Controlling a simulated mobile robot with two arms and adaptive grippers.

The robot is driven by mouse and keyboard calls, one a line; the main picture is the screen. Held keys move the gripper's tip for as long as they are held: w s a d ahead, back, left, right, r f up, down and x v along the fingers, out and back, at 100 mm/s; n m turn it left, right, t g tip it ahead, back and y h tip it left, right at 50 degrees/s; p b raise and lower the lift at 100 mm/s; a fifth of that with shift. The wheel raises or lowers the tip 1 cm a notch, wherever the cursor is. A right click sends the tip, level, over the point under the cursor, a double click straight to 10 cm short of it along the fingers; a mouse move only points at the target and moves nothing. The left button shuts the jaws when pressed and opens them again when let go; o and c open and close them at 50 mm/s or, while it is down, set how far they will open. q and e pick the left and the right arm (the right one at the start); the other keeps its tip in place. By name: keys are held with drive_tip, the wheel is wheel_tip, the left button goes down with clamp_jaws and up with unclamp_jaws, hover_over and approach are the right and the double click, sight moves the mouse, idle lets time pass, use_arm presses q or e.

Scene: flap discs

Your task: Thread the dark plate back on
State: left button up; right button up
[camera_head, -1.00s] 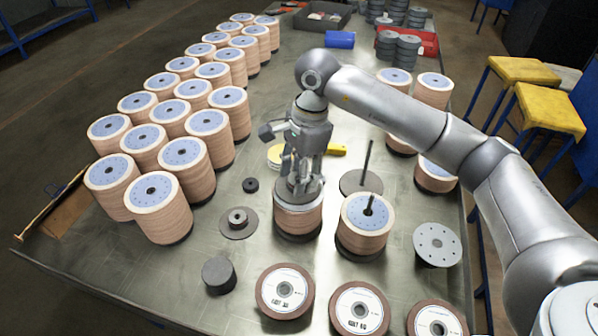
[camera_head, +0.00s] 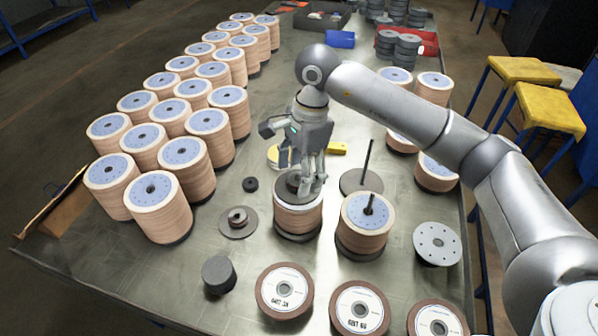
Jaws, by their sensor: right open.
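A dark round plate (camera_head: 284,187) lies on top of a stack of tan flap discs (camera_head: 298,218) in the middle of the table. My right gripper (camera_head: 308,188) points down over this stack, its fingers apart at the plate's right part and partly hiding it. I cannot tell whether a finger still touches the plate, or whether a rod passes through it. To the right stands another stack (camera_head: 362,228) with a pale blue top and a dark rod (camera_head: 370,203) rising from it. My left gripper is not in view.
A dark base with a bare upright rod (camera_head: 366,160) stands behind the stacks. A hubbed disc (camera_head: 238,221), a dark cylinder (camera_head: 219,275) and a small ring (camera_head: 250,184) lie to the left. Labelled discs (camera_head: 284,290) line the front; a grey holed plate (camera_head: 437,243) is at right.

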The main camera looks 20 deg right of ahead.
wheel_tip(320, 180, up, 11)
drive_tip(key=d, duration=0.1)
drive_tip(key=shift+w+d, duration=0.2)
drive_tip(key=shift+d, duration=0.1)
idle(1.1)
